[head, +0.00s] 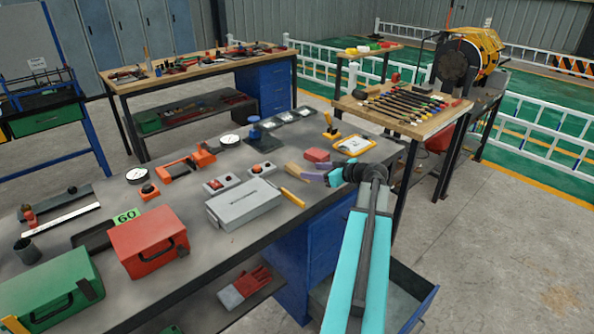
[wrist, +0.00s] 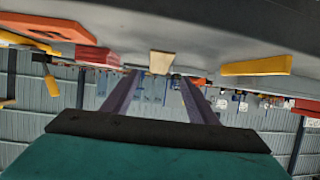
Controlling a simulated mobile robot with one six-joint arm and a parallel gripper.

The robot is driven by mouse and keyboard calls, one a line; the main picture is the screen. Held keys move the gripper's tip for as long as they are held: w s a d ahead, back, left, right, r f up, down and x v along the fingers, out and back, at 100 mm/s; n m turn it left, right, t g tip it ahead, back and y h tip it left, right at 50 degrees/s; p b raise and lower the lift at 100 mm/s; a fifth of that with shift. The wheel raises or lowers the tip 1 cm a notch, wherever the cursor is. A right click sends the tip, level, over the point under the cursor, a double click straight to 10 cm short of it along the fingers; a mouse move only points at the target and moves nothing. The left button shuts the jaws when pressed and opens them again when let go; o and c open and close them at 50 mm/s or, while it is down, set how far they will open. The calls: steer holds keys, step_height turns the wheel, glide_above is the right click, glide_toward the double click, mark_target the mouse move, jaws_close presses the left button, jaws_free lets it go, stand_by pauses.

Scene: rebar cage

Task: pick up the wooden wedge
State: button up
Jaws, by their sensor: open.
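The wooden wedge (head: 293,168) is a small tan block on the grey workbench top, near its right end. In the wrist view the wedge (wrist: 162,62) shows upside down, centred in the gap between the fingers and a little beyond the fingertips. My gripper (head: 312,176) is open and empty, low over the bench, with its purple-grey fingers pointing left toward the wedge. In the wrist view both fingers (wrist: 160,80) stand apart on either side of it. I see no contact with the wedge.
A red block (head: 317,155) lies close behind the wedge; it also shows in the wrist view (wrist: 98,56). A yellow-handled tool (head: 292,197) lies in front, beside a grey box (head: 243,204). A yellow-framed item (head: 354,145) is behind my wrist.

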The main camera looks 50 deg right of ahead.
mark_target(296, 168)
steer(key=shift+x, duration=1.35)
steer(key=shift+p+x, duration=1.35)
steer(key=shift+x, duration=0.6)
steer(key=shift+w+d+f, duration=0.1)
steer(key=shift+w+f, duration=0.1)
steer(key=shift+w, duration=0.45)
steer(key=c, duration=1.1)
steer(key=shift+r, duration=0.2)
